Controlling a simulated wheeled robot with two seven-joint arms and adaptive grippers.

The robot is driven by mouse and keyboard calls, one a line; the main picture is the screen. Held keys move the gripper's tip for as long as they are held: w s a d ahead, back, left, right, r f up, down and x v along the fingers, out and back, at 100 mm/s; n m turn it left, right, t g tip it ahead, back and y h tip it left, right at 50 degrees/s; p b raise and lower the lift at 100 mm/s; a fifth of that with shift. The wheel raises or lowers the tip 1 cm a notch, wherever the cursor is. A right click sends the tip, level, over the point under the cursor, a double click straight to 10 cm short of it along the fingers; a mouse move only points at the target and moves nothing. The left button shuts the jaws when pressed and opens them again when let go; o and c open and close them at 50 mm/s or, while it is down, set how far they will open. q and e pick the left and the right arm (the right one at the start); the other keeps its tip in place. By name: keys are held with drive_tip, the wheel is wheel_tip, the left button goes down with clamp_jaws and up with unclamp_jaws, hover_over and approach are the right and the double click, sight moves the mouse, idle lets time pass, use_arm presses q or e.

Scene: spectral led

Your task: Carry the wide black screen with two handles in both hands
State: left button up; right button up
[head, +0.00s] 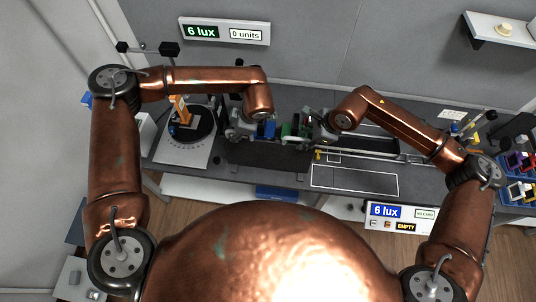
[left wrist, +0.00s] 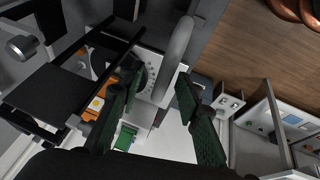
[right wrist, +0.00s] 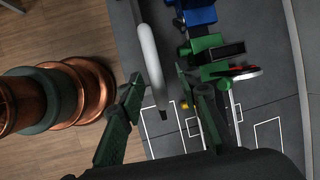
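A wide dark panel (head: 268,156), which looks like the black screen, is on the bench between and just in front of my two grippers. My left gripper (head: 243,130) is near its left end and my right gripper (head: 318,130) near its right end. In the left wrist view a grey curved handle (left wrist: 177,55) runs between the spread green fingers (left wrist: 157,80). In the right wrist view a second grey handle (right wrist: 149,55) runs between the spread fingers (right wrist: 158,75). Whether the fingers touch the handles cannot be told. The panel is not clear in the wrist views.
A white-based turntable (head: 190,133) with an orange piece stands left on the bench. A white outlined rectangle (head: 354,180) is marked right of the panel. A rail (head: 375,155) runs behind it. Blue bins (head: 518,165) stand far right. A lux display (head: 400,216) is at the front edge.

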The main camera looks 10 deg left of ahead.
use_arm(q)
drive_tip(key=shift+s+a, duration=0.1)
drive_tip(key=shift+s, duration=0.15)
use_arm(e)
drive_tip(key=shift+s+a+f, duration=0.1)
drive_tip(key=shift+s, duration=0.2)
use_arm(q)
drive_tip(key=shift+w+f, duration=0.25)
use_arm(e)
drive_tip(key=shift+w+f, duration=0.15)
drive_tip(key=shift+w, duration=0.15)
use_arm(q)
drive_tip(key=shift+w, duration=0.1)
drive_tip(key=shift+c, duration=0.5)
use_arm(e)
drive_tip(key=shift+w, duration=0.1)
drive_tip(key=shift+c, duration=0.7)
use_arm(q)
drive_tip(key=shift+s+r, duration=0.1)
drive_tip(key=shift+s, duration=0.15)
drive_tip(key=c, duration=0.5)
use_arm(e)
drive_tip(key=shift+s, duration=0.25)
drive_tip(key=c, duration=0.5)
use_arm(q)
clamp_jaws()
use_arm(e)
clamp_jaws()
